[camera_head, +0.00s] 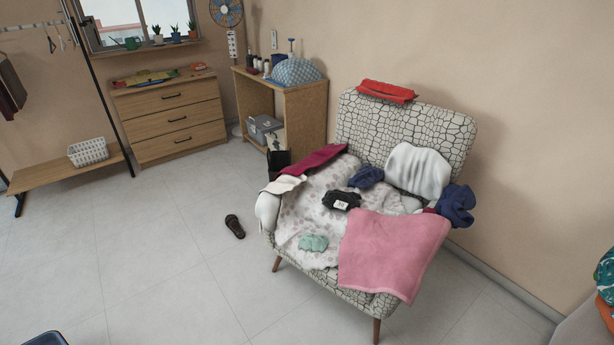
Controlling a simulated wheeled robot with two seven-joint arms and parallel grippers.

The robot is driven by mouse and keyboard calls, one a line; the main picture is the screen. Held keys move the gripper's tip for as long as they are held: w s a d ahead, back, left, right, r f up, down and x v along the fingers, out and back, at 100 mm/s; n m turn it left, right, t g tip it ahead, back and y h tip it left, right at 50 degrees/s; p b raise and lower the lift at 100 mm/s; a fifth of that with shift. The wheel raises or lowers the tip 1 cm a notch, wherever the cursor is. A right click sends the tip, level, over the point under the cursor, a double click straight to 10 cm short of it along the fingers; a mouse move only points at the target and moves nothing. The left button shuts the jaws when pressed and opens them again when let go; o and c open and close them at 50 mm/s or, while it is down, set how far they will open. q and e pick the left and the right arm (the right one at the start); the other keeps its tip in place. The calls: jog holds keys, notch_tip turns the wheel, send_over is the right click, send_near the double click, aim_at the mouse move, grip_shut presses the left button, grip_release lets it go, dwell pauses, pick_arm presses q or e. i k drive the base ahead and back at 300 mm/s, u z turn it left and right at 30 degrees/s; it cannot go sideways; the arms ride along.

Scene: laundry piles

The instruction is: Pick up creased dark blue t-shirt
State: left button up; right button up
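Two creased dark blue garments lie on the armchair (457,130). The larger dark blue garment (457,203) is bunched over the right armrest. The smaller dark blue garment (366,177) is crumpled toward the back of the seat, left of a white-grey cloth. I cannot tell from their shape which one is the t-shirt. Neither of my grippers shows in the head view.
A pink towel (390,250) hangs over the seat front. A black item (341,201), a green cloth (313,243), a white-grey cloth (418,172) and a red cloth (387,91) also lie on the chair.

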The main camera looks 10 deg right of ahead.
aim_at(368, 175)
jog(key=u, duration=0.85)
jog(key=i, duration=1.3)
jog(key=z, duration=3.15)
